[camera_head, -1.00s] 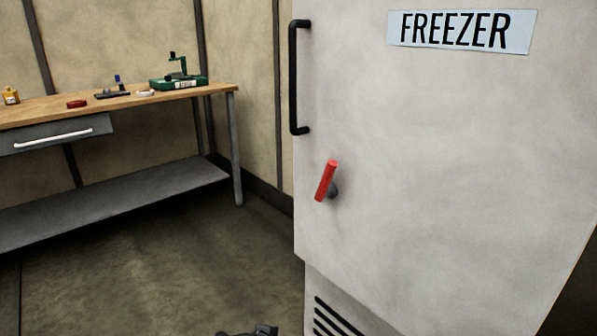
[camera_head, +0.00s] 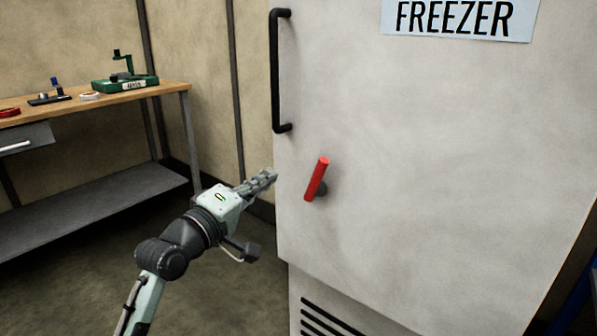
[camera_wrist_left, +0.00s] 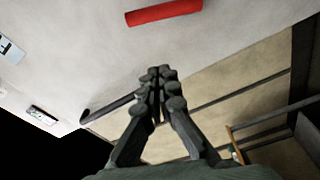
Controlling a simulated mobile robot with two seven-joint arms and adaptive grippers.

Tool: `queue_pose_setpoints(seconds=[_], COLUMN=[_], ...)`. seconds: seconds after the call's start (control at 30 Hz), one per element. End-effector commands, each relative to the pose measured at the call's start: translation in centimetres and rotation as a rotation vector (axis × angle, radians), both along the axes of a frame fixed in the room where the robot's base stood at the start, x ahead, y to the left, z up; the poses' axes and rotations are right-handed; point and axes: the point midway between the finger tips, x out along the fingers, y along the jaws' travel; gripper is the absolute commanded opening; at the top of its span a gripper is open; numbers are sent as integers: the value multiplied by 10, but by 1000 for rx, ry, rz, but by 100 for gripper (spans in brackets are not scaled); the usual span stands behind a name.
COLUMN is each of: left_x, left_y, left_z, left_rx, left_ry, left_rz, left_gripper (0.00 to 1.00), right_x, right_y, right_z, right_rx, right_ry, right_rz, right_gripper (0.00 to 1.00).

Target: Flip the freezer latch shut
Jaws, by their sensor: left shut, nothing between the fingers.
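The freezer (camera_head: 420,150) has a pale door that fills the right half of the head view. Its red latch (camera_head: 317,180) sits on a dark pivot below the handle and is tilted, its top leaning slightly right. The latch also shows at the top of the left wrist view (camera_wrist_left: 163,13). My left gripper (camera_head: 272,176) is shut and empty, a little to the left of the latch near the door's left edge. It appears apart from the latch. In the left wrist view its fingers (camera_wrist_left: 158,72) are together. My right gripper is not in view.
A black handle (camera_head: 277,70) stands out from the door above the latch. A wooden workbench (camera_head: 170,88) with a green tool (camera_head: 125,84) stands at the left by the wall. The floor between bench and freezer is open.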

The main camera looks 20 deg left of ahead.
Motion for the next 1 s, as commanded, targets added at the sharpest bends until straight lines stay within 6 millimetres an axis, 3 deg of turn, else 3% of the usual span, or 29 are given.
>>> queue_pose_setpoints(seconds=[0.37,0.8,1.0], left_x=[12,98,84], left_y=[-3,-22,-45], left_z=[0,5,-7], left_rx=[1,2,2], left_ry=[1,1,4], left_rz=[-1,-1,-3], left_gripper=[0,0,0], right_x=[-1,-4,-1], right_y=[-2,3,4], right_z=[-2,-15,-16], right_rx=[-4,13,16], right_ry=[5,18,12], right_rz=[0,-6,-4], right_gripper=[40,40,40])
